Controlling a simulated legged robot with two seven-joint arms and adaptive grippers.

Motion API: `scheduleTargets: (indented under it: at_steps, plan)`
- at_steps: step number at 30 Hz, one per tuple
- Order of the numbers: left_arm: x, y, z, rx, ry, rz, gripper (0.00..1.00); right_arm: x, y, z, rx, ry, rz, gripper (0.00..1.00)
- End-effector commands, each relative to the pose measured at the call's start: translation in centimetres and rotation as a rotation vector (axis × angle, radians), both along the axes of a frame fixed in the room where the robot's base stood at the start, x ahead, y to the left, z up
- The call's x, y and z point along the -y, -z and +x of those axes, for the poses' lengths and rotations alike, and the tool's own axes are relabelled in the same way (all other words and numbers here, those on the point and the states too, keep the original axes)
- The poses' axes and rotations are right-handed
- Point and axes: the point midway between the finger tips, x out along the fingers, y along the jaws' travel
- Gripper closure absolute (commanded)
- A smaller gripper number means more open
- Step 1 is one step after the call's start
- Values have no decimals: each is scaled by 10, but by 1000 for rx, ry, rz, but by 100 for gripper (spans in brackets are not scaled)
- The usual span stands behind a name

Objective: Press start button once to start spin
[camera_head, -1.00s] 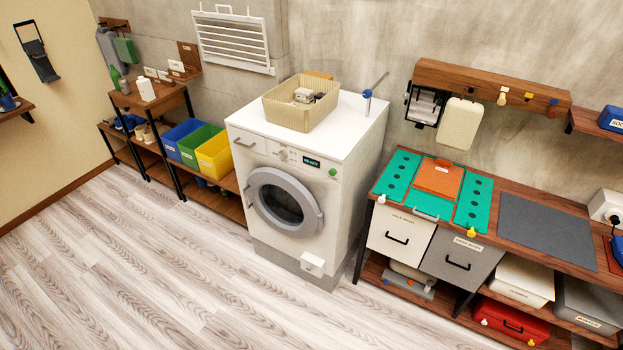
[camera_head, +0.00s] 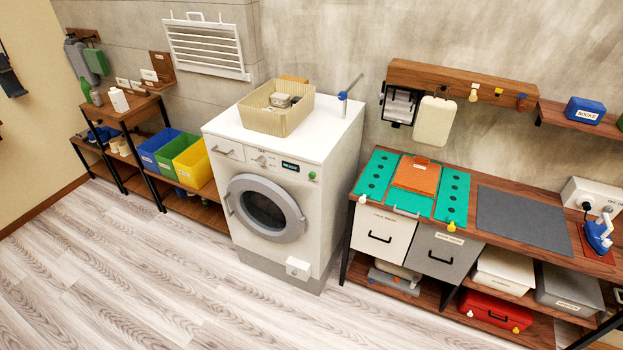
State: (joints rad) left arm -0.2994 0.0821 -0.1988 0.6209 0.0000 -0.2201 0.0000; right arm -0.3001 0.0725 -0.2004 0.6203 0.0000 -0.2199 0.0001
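A white washing machine (camera_head: 228,168) stands against the wall near the middle of the head view. Its round grey door (camera_head: 264,208) looks closed. A small green button (camera_head: 312,176) sits at the right end of the front panel. A dark display (camera_head: 290,166) with light lettering, which seems to read "READY", is just left of the button. A small round dial is further left on the panel. Neither of my grippers shows in the view.
A beige basket (camera_head: 277,120) with items stands on the machine. Blue, green and yellow bins (camera_head: 193,166) are on the shelf at left. A workbench (camera_head: 463,186) with drawers stands at right, with a blue iron (camera_head: 598,235) on its end. The wooden floor in front is clear.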

Motion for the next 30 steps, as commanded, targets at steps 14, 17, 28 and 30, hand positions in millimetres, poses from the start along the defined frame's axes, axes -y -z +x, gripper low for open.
scheduleTargets:
  at_steps: [14, 17, 28, 30]
  plan:
    - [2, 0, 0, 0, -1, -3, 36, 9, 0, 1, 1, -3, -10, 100]
    - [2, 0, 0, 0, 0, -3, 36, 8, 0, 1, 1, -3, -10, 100]
    - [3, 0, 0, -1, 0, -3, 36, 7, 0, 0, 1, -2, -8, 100]
    - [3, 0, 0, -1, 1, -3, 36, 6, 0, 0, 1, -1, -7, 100]
